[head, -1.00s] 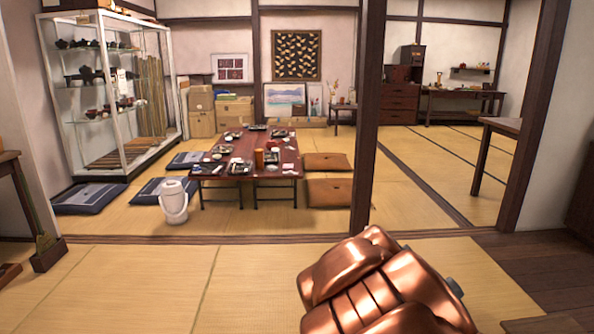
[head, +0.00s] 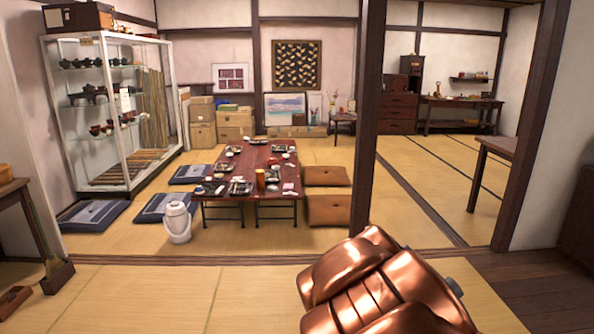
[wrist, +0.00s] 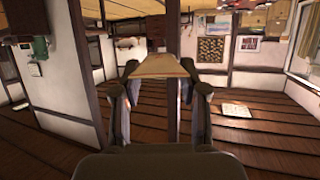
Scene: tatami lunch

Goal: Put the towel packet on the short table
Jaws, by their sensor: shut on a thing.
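My gripper (wrist: 159,84) shows in the wrist view, its fingers shut on a flat tan packet (wrist: 160,66). I take it for the towel packet, but no print on it can be made out. In the head view only my copper-coloured arm shows at the bottom; the gripper's tips and the packet are out of that view. A low red-brown table (head: 253,157) stands in the tatami room ahead, past the floor sill, well apart from my gripper. Dishes and an orange cup (head: 260,178) stand on it.
A white pot (head: 177,222) stands on the floor at the table's front left. Blue cushions (head: 94,216) and brown cushions (head: 331,210) flank the table. A dark post (head: 370,120) stands right of it. A glass cabinet (head: 115,110) fills the left. The tatami in front is clear.

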